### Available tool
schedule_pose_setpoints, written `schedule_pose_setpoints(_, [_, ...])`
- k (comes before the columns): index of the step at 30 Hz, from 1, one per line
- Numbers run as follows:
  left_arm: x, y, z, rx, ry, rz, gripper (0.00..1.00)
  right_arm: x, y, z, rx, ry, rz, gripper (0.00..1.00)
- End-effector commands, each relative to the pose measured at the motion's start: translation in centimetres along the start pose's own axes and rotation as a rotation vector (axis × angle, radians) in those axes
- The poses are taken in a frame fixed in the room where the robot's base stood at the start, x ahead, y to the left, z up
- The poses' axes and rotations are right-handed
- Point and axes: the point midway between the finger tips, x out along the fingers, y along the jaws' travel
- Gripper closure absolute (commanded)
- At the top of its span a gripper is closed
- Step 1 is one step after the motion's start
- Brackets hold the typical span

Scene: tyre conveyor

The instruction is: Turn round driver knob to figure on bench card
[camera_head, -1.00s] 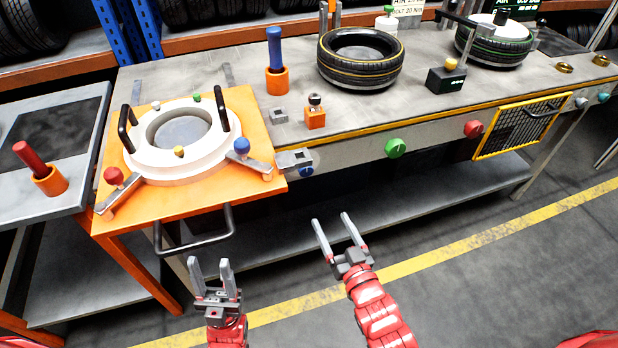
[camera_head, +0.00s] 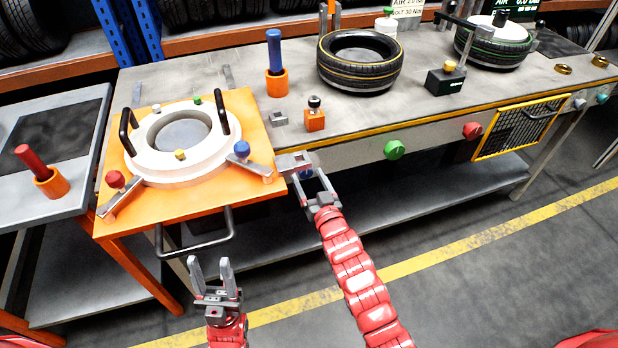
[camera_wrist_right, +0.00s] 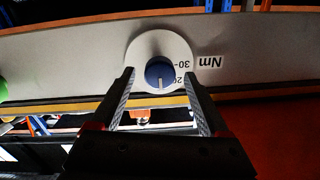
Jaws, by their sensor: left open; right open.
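The driver knob (camera_wrist_right: 160,72) is round and blue with a white mark, on a white dial on the bench front. In the head view the knob (camera_head: 307,173) is partly hidden. My right gripper (camera_head: 304,178) is open, its fingers on either side of the knob with gaps visible. My left gripper (camera_head: 210,265) is open and empty, low in front of the bench. The bench card (camera_head: 408,8) at the back shows 30 Nm, cut at the top.
An orange fixture (camera_head: 255,115) with a white ring stands left. A green knob (camera_head: 394,150) and a red knob (camera_head: 472,130) sit further right on the bench front. The floor in front is clear.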

Motion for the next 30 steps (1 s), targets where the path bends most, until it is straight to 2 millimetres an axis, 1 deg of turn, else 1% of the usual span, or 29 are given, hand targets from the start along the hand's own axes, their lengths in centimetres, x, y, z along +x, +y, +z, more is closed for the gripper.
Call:
schedule_pose_setpoints(6, [-0.01,0.00,0.01,0.000,0.000,0.000,0.50,0.02,0.02,0.05,0.000,-0.001,0.000,0.21])
schedule_pose_setpoints(7, [0.00,0.00,0.00,0.000,0.000,0.000,0.50,0.02,0.02,0.04,0.000,-0.001,0.000,0.25])
schedule_pose_setpoints(11, [0.00,0.00,0.00,0.000,0.000,0.000,0.50,0.01,0.03,0.05,0.000,-0.001,0.000,0.48])
schedule_pose_setpoints(12, [0.00,0.00,0.00,0.000,0.000,0.000,0.50,0.01,0.03,0.04,0.000,-0.001,0.000,0.55])
schedule_pose_setpoints(14, [-0.01,0.00,0.01,0.000,0.000,0.000,0.50,0.01,0.03,0.05,0.000,-0.001,0.000,0.66])
schedule_pose_setpoints(15, [-0.01,0.00,0.00,0.000,0.000,0.000,0.50,0.01,0.02,0.04,0.000,0.000,0.000,0.73])
schedule_pose_setpoints(17, [0.00,0.00,0.00,0.000,0.000,0.000,0.50,0.01,0.03,0.05,0.000,-0.001,0.000,0.84])
schedule_pose_setpoints(18, [0.00,0.00,0.00,0.000,0.000,0.000,0.50,0.01,0.02,0.05,0.000,-0.001,0.000,0.91])
schedule_pose_setpoints(19, [0.00,0.00,0.00,0.000,0.000,0.000,0.50,0.01,0.02,0.05,0.000,-0.001,0.000,0.97])
schedule_pose_setpoints(20, [0.00,0.00,0.00,0.000,0.000,0.000,0.50,0.01,0.02,0.05,0.000,-0.001,0.000,1.00])
schedule_pose_setpoints(30, [-0.34,0.02,0.06,0.000,0.000,0.000,0.50,0.00,0.01,0.10,-0.043,-0.001,0.000,1.00])
